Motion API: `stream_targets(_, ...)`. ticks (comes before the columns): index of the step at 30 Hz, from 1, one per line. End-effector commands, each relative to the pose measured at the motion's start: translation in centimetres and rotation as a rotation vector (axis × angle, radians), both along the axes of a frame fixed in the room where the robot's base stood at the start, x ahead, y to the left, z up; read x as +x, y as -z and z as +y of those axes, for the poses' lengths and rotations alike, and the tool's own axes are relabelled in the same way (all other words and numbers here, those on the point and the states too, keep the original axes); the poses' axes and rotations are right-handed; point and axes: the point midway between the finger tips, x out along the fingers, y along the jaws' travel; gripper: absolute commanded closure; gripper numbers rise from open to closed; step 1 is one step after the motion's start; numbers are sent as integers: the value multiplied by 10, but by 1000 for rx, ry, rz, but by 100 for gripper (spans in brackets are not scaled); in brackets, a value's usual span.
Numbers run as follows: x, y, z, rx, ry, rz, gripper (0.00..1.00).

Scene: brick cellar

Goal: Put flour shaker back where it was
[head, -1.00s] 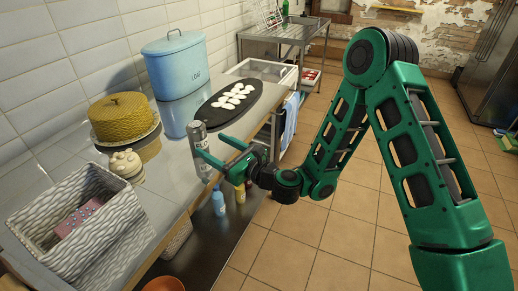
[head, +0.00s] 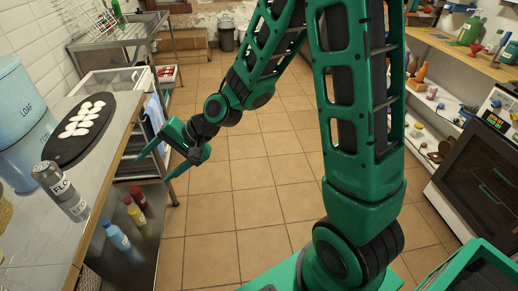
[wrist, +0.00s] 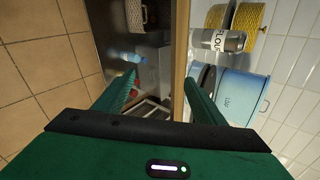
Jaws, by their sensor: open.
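The flour shaker (head: 61,187), a grey metal cylinder with a "FLO…" label, stands on the counter (head: 103,158) close to its front edge. It also shows in the wrist view (wrist: 217,40), at the upper right. My gripper (head: 153,168) is open and empty. It hangs past the counter's front edge, to the right of the shaker and clear of it. In the wrist view both fingers (wrist: 160,76) are spread with nothing held between them.
A black oval board (head: 62,146) with white pieces lies behind the shaker. The blue loaf tin (head: 22,120) stands at the left. Bottles, including a blue one (head: 117,237), stand on the lower shelf. The tiled floor (head: 225,215) is open.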

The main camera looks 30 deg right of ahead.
Motion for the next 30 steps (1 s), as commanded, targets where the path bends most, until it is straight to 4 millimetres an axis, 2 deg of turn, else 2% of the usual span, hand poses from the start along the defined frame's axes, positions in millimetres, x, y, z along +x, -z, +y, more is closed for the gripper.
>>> stream_targets(1,-2,-3,-30,-91,-11,-28,36)
stream_targets(5,-20,-5,-109,-322,-47,-44,36)
stream_targets(6,-28,-7,-133,-386,-54,-38,36)
stream_targets(8,-44,-11,-170,-477,-62,-20,36)
stream_targets(9,-56,-15,-194,-532,-65,-3,36)
stream_targets(11,-76,-21,-227,-606,-69,30,36)
stream_targets(12,-91,-26,-248,-648,-68,56,36)
stream_targets(15,-136,-39,-295,-731,-66,135,36)
stream_targets(19,-197,-54,-336,-781,-57,242,36)
stream_targets(21,-226,-60,-348,-786,-52,292,36)
stream_targets(24,-256,-66,-357,-778,-49,344,36)
stream_targets(27,-273,-69,-366,-770,-45,373,36)
stream_targets(30,-279,-70,-367,-766,-46,383,36)
